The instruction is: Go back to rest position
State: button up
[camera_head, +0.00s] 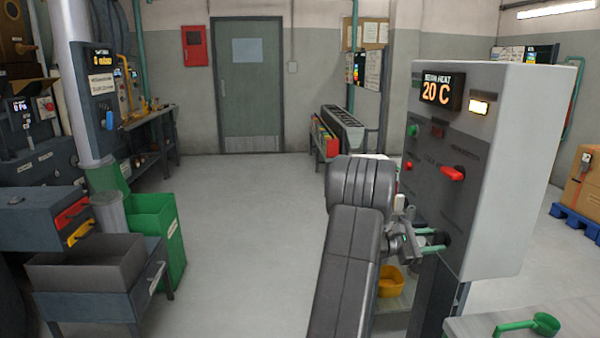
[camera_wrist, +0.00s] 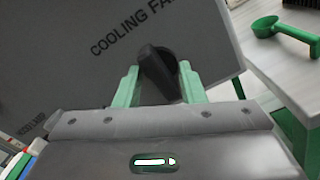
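My gripper (camera_head: 434,240) is at the front of the grey control cabinet (camera_head: 520,170), low on its panel. In the wrist view its two green fingers (camera_wrist: 159,70) stand apart, one on each side of a black knob (camera_wrist: 160,78). The knob is tilted and sits on the panel marked "COOLING FA…", the rest of the label being hidden. Gaps show between the knob and the fingers, so the gripper looks open. Whether a finger touches the knob is hard to tell. My arm is stretched forward to the cabinet.
A table with a green scoop (camera_head: 530,325) stands at the lower right, close to the cabinet. A yellow container (camera_head: 391,281) is behind my arm. The floor between is clear up to the door (camera_head: 247,85).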

jog(key=shift+m, duration=1.9)
